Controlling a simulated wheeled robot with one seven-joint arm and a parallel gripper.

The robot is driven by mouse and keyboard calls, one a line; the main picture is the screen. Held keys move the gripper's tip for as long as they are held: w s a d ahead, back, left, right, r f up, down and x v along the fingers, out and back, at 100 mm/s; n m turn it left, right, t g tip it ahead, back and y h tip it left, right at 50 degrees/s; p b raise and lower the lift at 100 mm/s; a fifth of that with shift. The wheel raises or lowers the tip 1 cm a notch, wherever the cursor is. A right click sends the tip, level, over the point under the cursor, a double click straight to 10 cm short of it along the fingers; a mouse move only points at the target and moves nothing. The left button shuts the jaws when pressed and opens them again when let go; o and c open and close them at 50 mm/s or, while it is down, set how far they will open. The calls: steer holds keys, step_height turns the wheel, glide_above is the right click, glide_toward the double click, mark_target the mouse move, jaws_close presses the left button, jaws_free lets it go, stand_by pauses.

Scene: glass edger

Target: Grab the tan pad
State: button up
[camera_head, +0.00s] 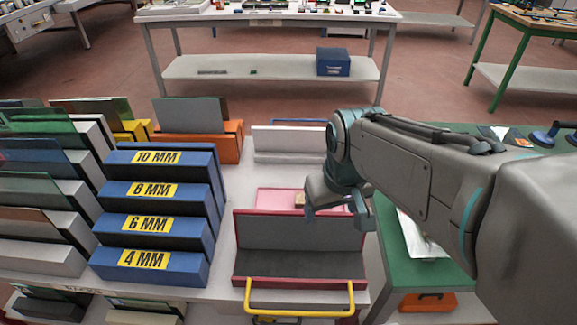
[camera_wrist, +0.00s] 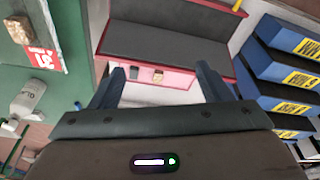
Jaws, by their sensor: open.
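A small tan pad (camera_head: 300,199) lies on a pink surface (camera_head: 277,197) behind the red-edged grey rack, partly hidden by my gripper. In the wrist view the tan pad (camera_wrist: 158,76) shows between my fingertips, farther off, beside a small dark item (camera_wrist: 133,73). My gripper (camera_head: 337,212) is open and empty, above and to the right of the pad in the head view. In the wrist view my gripper (camera_wrist: 160,72) has its two fingers spread wide on either side of the pad, not touching it.
The red-edged grey rack (camera_head: 299,265) with a yellow handle (camera_head: 300,308) stands in front of the pink surface. Blue thickness-marked blocks (camera_head: 150,267) stand to its left. A white block (camera_head: 288,142) lies behind. A green bench (camera_head: 425,262) is at the right.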

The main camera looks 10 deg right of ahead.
steer(key=w+f+n+g+b, duration=0.1)
steer(key=w+f+n+b, duration=0.2)
steer(key=w, duration=0.5)
steer(key=w+f+n+b, duration=0.2)
steer(key=w+n, duration=0.2)
steer(key=w, duration=0.3)
steer(key=n+g+b, duration=0.2)
steer(key=n+b, duration=0.2)
steer(key=n, duration=0.3)
glide_above(300, 198)
step_height(300, 198, down, 9)
steer(key=f, duration=0.2)
steer(key=f+b, duration=0.1)
steer(key=f, duration=0.5)
steer(key=shift+s+a+f, duration=0.15)
steer(key=shift+a, duration=0.15)
steer(key=f, duration=0.3)
steer(key=f+b, duration=0.1)
steer(key=f, duration=0.1)
steer(key=shift+w+d+f, duration=0.1)
steer(key=shift+w+d, duration=0.15)
steer(key=shift+d, duration=0.05)
steer(key=c, duration=1.1)
